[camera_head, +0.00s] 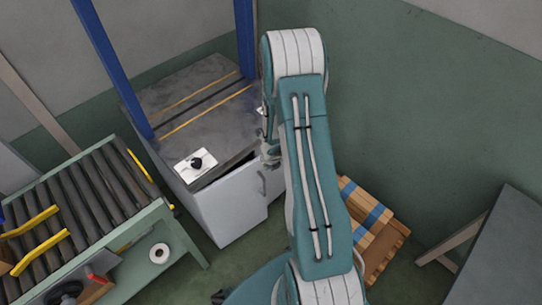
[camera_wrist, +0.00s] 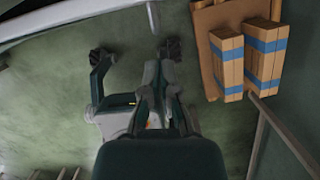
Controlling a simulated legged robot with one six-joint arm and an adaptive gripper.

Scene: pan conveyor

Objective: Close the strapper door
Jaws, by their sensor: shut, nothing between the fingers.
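The strapper (camera_head: 165,100) is a cabinet with a dark grey top, yellow lines and blue posts, left of my arm in the head view. Its pale door (camera_head: 232,205) is on the front, with a grey handle (camera_head: 262,183) near its right side. A dark gap shows along the door's top edge, so it looks slightly ajar. My gripper (camera_head: 270,153) is beside the door's upper right, partly hidden by my arm; contact cannot be told. In the wrist view my gripper (camera_wrist: 158,78) is shut and empty, pointing over the green floor.
A pallet with strapped boxes (camera_head: 365,220) lies right of my arm and also shows in the wrist view (camera_wrist: 228,65). A dark table (camera_head: 505,250) is at the far right.

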